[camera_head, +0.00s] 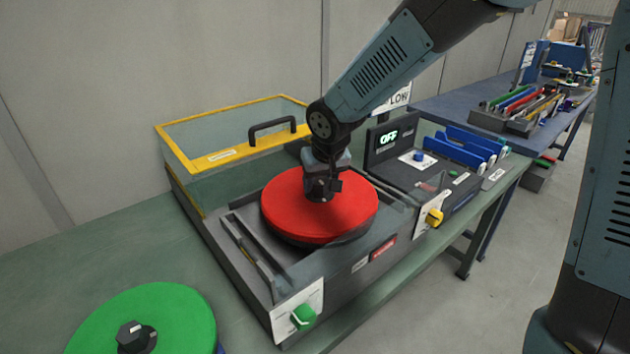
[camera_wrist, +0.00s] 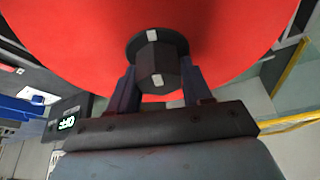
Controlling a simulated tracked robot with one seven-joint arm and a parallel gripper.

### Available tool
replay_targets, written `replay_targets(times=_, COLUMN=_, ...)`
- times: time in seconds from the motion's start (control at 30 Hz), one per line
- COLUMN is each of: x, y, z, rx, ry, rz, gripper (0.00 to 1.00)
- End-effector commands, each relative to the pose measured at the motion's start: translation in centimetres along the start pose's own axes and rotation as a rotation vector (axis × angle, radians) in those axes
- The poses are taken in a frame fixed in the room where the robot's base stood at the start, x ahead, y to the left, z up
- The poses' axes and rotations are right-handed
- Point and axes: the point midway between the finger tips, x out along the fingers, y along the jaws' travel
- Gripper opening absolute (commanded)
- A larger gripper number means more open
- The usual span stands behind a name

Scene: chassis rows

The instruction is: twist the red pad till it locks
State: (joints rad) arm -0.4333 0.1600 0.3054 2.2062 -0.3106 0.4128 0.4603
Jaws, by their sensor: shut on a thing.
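The red pad (camera_head: 295,212) is a round disc seated on the grinder-like machine (camera_head: 345,262) on the green bench. In the wrist view the red pad (camera_wrist: 80,35) fills the top, with a dark hexagonal hub (camera_wrist: 158,66) at its centre. My gripper (camera_head: 322,190) is over the middle of the pad, and its two fingers (camera_wrist: 158,85) are shut on the hub, one on each side. The hub has pale marks on its collar and end. Whether the pad is locked cannot be told.
A green pad (camera_head: 165,308) with a dark hub lies at the front left. A yellow-framed clear cover (camera_head: 225,150) with a handle stands open behind the pad. A control box (camera_head: 410,160) reading OFF, with knobs, and blue holders (camera_head: 465,145) stand to the right.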

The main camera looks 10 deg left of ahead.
Motion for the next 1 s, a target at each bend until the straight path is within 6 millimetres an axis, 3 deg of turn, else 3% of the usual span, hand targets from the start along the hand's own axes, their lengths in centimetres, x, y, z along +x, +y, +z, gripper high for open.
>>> replay_targets(times=0.47, x=0.05, y=-0.06, z=0.06, rx=0.169, ry=-0.001, rz=0.070, gripper=0.00)
replay_targets(times=1.0, x=0.09, y=0.00, z=0.06, rx=0.193, ry=-0.001, rz=0.080, gripper=0.00)
